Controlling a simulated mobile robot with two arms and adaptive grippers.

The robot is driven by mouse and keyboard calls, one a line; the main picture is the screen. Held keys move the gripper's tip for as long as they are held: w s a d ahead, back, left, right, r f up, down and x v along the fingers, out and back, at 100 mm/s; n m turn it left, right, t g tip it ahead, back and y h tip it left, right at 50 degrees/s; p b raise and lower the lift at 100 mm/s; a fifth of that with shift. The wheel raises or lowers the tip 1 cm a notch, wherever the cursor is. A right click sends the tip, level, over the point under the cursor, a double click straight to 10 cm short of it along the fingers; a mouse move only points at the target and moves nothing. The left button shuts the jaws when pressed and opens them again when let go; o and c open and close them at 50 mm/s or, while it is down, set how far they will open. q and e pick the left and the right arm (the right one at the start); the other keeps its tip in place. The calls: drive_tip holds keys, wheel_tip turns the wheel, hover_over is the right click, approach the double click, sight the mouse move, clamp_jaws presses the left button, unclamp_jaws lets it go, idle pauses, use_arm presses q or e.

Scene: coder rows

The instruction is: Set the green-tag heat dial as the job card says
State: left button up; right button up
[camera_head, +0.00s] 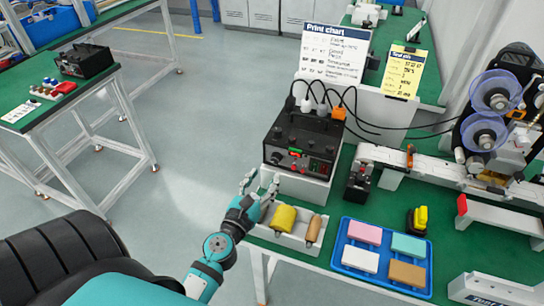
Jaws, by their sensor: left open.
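A black control box (303,143) stands on a white block at the near left of the green bench. Its front face has a small lit display (295,152) with green and red, and a dark round knob (276,157) at the left. Which tag colour belongs to the knob is too small to tell. A yellow job card (405,70) stands behind, beside a white print chart (333,55); the card's small writing is not clearly readable. My left gripper (260,183) is open and empty, in front of and below the box's left front corner, apart from the knob. My right gripper is not in view.
Black cables run from plugs on the box to the right. A white tray (262,232) with a yellow roller and a brown roller lies below the box. A blue tray (341,266) with coloured blocks is right of it. A coder machine (490,130) stands at the right.

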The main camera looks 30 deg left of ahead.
sight(274, 161)
use_arm(q)
drive_tip(key=w, duration=0.3)
drive_tip(key=w+a+p, duration=0.1)
drive_tip(key=w, duration=0.1)
drive_tip(key=shift+w, duration=0.4)
drive_tip(key=shift+c, duration=0.4)
clamp_jaws()
